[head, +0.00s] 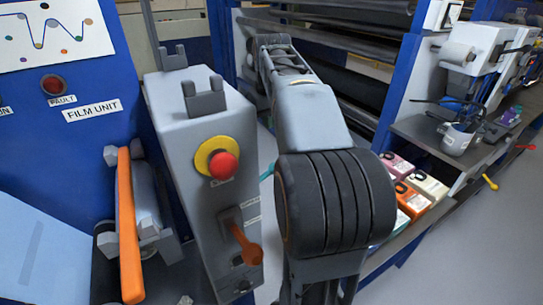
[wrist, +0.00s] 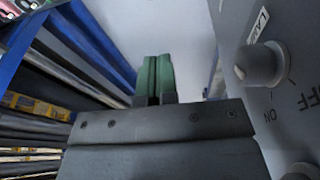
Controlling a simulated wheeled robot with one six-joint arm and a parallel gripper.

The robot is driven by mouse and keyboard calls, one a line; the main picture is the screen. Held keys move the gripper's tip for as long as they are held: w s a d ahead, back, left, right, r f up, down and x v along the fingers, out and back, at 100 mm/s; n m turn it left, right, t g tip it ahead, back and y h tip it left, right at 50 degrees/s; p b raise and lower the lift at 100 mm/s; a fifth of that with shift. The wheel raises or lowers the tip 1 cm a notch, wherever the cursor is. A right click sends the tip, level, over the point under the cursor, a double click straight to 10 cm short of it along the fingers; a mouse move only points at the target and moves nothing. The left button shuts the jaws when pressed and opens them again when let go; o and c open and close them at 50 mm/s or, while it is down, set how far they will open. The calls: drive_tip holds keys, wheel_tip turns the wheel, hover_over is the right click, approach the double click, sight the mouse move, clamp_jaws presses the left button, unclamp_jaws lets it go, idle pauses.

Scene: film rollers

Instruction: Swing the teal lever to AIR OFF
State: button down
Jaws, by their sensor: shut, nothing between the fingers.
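A small teal piece (head: 267,172) shows between the grey control box and my arm in the head view. It may be part of the teal lever, but most of it is hidden, so I cannot tell which way it points. No AIR OFF label is readable. In the wrist view my gripper (wrist: 154,76) has its two green fingertips together, shut and empty. The fingertips touch nothing that I can see. In the head view my arm hides the gripper.
The grey control box (head: 196,140) carries a red button (head: 223,165) and an orange lever (head: 243,245). In the wrist view a grey panel with a knob (wrist: 262,65) marked ON and OFF stands close on the right. Dark rollers (wrist: 45,125) lie left.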

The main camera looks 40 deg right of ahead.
hover_over(264, 176)
drive_tip(key=d, duration=0.3)
drive_tip(key=x, duration=0.3)
drive_tip(key=s+x, duration=0.1)
drive_tip(key=x, duration=0.3)
drive_tip(key=a+x, duration=0.1)
drive_tip(key=x, duration=0.3)
drive_tip(key=shift+s+f+b, duration=0.25)
drive_tip(key=shift+f+b, duration=0.15)
drive_tip(key=shift+f, duration=0.05)
drive_tip(key=shift+s+d+f, duration=0.15)
drive_tip(key=shift+f, duration=0.7)
drive_tip(key=shift+d, duration=0.1)
